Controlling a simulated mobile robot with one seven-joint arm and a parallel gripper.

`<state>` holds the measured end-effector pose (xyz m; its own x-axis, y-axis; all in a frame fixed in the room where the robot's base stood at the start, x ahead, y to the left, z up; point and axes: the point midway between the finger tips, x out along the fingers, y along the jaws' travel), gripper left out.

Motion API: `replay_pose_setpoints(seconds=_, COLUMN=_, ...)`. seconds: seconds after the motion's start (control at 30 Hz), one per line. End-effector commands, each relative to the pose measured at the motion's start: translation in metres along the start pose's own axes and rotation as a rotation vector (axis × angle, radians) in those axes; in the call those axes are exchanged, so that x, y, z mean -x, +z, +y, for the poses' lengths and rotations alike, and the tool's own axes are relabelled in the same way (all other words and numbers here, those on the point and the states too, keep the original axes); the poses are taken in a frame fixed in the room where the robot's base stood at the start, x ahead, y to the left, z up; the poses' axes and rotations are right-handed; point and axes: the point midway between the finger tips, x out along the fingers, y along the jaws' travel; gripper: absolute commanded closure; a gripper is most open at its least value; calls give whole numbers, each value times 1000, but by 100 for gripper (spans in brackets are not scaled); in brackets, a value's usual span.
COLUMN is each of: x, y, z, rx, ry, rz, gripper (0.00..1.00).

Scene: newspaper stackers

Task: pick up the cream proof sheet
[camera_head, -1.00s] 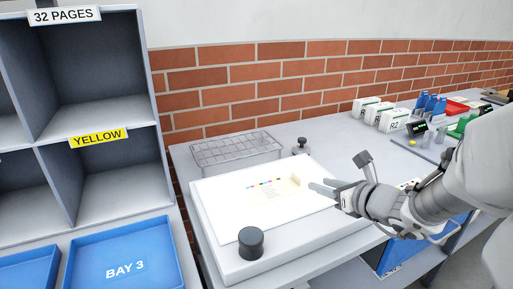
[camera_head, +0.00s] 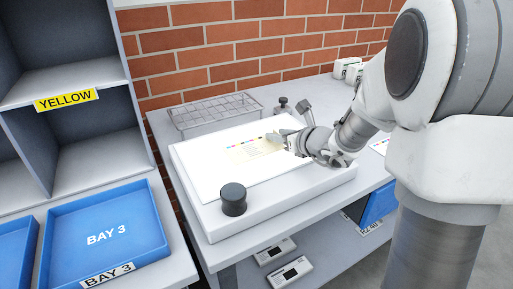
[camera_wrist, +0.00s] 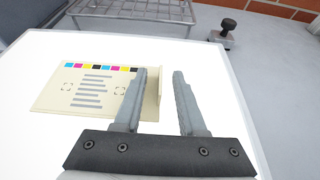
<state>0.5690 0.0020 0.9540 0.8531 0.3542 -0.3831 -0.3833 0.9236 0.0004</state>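The cream proof sheet (camera_head: 250,150) lies on the white light-table top (camera_head: 206,180), with a row of colour patches and printed lines on it. In the wrist view the sheet (camera_wrist: 88,100) is at left, and a cream upright edge or tab (camera_wrist: 152,98) stands at its right end, beside the left finger. My gripper (camera_wrist: 160,75) is open, with a clear gap between the two fingers; the right finger is over bare white surface. In the head view my gripper (camera_head: 277,141) is at the sheet's right end. I cannot tell whether a finger touches the tab.
A dark round knob or weight (camera_head: 233,199) sits at the front of the white top. A wire rack (camera_head: 214,110) stands behind, with a stamp-like item (camera_wrist: 226,33) at back right. A blue BAY 3 tray (camera_head: 108,238) and grey shelves (camera_head: 90,75) are at left.

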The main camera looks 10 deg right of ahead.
Motion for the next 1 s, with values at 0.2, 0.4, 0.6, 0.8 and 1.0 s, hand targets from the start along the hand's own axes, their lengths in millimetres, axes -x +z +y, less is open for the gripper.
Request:
replay_pose_setpoints(seconds=0.2, x=1, y=0, z=0, rx=0, ry=0, rz=0, gripper=78)
replay_pose_setpoints(seconds=0.4, x=1, y=0, z=0, rx=0, ry=0, rz=0, gripper=100)
replay_pose_setpoints(seconds=0.6, x=1, y=0, z=0, rx=0, ry=0, rz=0, gripper=100)
replay_pose_setpoints(seconds=0.8, x=1, y=1, z=0, rx=0, ry=0, rz=-1, gripper=100)
replay_pose_setpoints(seconds=1.0, x=5, y=11, z=0, rx=2, ry=-1, rz=-2, gripper=100)
